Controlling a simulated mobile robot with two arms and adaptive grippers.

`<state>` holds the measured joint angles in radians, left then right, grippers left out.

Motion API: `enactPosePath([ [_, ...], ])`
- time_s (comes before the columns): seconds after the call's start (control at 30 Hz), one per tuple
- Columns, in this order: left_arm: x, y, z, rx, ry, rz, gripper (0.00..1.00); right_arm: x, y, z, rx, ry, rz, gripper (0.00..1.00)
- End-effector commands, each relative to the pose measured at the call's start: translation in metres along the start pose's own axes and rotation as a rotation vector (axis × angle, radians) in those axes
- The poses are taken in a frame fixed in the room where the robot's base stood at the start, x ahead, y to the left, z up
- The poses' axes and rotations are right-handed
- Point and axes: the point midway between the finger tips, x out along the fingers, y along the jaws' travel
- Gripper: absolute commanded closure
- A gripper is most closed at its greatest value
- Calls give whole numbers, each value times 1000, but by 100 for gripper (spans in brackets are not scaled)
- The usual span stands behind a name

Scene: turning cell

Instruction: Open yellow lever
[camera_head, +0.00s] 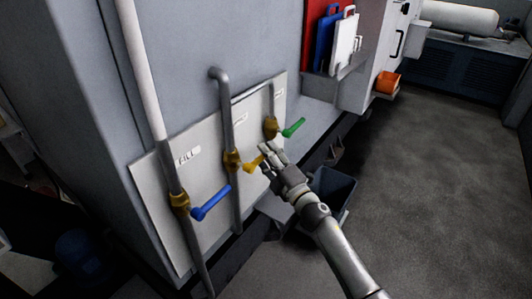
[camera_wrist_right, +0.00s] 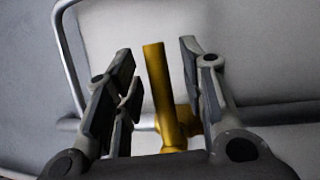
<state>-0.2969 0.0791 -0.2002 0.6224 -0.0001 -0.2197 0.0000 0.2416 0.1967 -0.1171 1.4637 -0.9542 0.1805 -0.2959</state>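The yellow lever (camera_head: 253,163) sits on the brass valve (camera_head: 232,160) of the middle pipe and points to the right, roughly across the pipe. My right gripper (camera_head: 267,153) is at the lever's free end in the head view. In the right wrist view the yellow lever (camera_wrist_right: 161,95) stands between the spread fingers of my right gripper (camera_wrist_right: 155,85), with a gap on both sides. The gripper is open, and no contact shows. My left gripper is not in view.
A blue lever (camera_head: 211,203) is on the left pipe and a green lever (camera_head: 293,127) on the right pipe, close to my right gripper. A grey bin (camera_head: 334,190) stands below. An orange container (camera_head: 388,83) is farther back. The floor (camera_head: 430,180) at right is clear.

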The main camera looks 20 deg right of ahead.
Motion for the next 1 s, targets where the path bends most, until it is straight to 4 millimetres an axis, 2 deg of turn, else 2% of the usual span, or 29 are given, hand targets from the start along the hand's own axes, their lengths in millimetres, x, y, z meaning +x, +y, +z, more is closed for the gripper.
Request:
enactPosePath([
  [0.13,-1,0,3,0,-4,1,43,9,0,0,0,0,0,62],
  [0.43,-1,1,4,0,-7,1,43,10,0,0,0,1,-1,62],
  [0.73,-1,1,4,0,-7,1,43,10,0,0,0,0,-1,100],
  [1.0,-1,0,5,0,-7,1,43,9,0,0,0,0,-1,100],
])
